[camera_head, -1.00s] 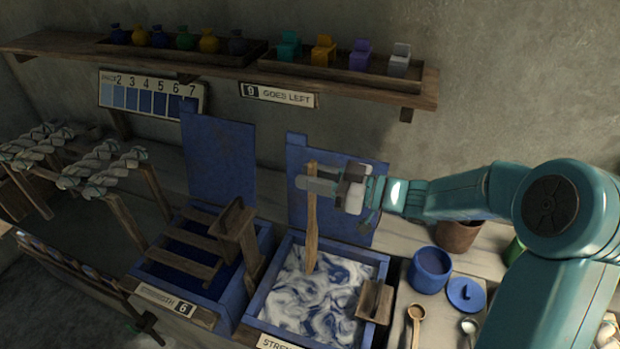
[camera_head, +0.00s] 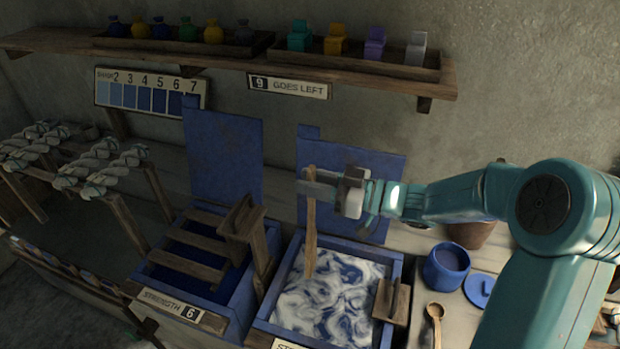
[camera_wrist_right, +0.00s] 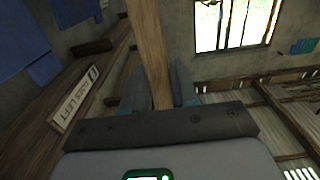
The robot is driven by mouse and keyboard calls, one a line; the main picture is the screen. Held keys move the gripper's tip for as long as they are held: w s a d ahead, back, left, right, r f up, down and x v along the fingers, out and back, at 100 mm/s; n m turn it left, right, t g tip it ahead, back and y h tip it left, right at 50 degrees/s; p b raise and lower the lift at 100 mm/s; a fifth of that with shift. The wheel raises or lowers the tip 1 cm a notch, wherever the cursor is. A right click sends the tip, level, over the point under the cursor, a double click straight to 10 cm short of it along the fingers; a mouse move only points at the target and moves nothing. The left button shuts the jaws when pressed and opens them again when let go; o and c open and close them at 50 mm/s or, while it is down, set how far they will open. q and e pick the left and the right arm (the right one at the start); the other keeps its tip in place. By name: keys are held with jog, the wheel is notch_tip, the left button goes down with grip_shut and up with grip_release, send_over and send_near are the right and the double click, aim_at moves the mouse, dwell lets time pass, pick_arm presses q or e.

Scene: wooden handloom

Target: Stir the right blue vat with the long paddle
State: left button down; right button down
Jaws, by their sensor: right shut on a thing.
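The right blue vat (camera_head: 262,313) holds swirled blue and white liquid (camera_head: 335,295). My right gripper (camera_head: 318,188) is above the vat's back part, shut on the long wooden paddle (camera_head: 310,230). The paddle stands nearly upright, and its lower end reaches the liquid toward the vat's left back; whether its tip is under the surface is hard to tell. In the right wrist view the paddle (camera_wrist_right: 148,50) runs up between the fingers (camera_wrist_right: 160,90). My left gripper is not in view.
The left vat (camera_head: 225,308) has wooden slats and a "STRENGTH 6" label. A wooden block (camera_head: 391,300) sits on the right vat's right rim. A blue pot (camera_head: 446,268), lid (camera_head: 481,290) and wooden spoon (camera_head: 435,318) lie to the right. A shelf (camera_head: 220,62) runs above.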

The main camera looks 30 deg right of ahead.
aim_at(313, 239)
notch_tip(313, 239, down, 18)
jog(key=b, duration=1.3)
jog(key=shift+r, duration=0.2)
jog(key=shift+a, duration=0.1)
jog(key=shift+s, duration=0.1)
